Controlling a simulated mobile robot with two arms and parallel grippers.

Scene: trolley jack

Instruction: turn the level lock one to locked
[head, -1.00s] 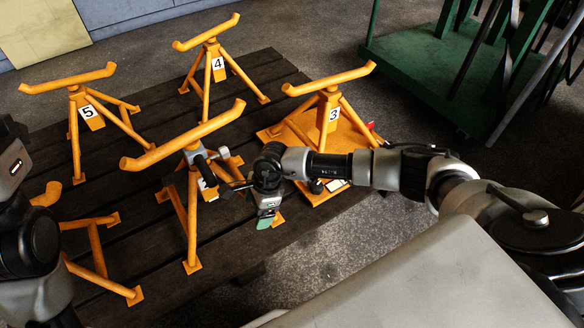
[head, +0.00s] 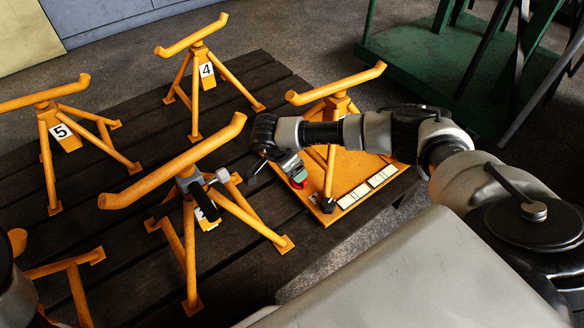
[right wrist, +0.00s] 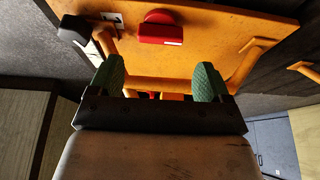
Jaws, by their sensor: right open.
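An orange board (head: 350,179) lies on the dark slatted platform under the stand at right. It carries a black knob (head: 327,205) and white label strips (head: 382,177). My right gripper (head: 298,176) hangs over the board's left side. In the right wrist view, its green-padded fingers (right wrist: 158,82) are apart, with an orange bar behind the gap and nothing clearly held. A red knob (right wrist: 160,28) and a black knob (right wrist: 72,32) sit on the board beyond the fingertips. I cannot tell which part is level lock one. My left gripper is out of view.
The near orange stand (head: 172,178) has a grey-and-black fitting and stands left of my right gripper. Stands marked 4 (head: 193,50) and 5 (head: 45,98) are further back and left. A green trolley (head: 430,65) is at the back right.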

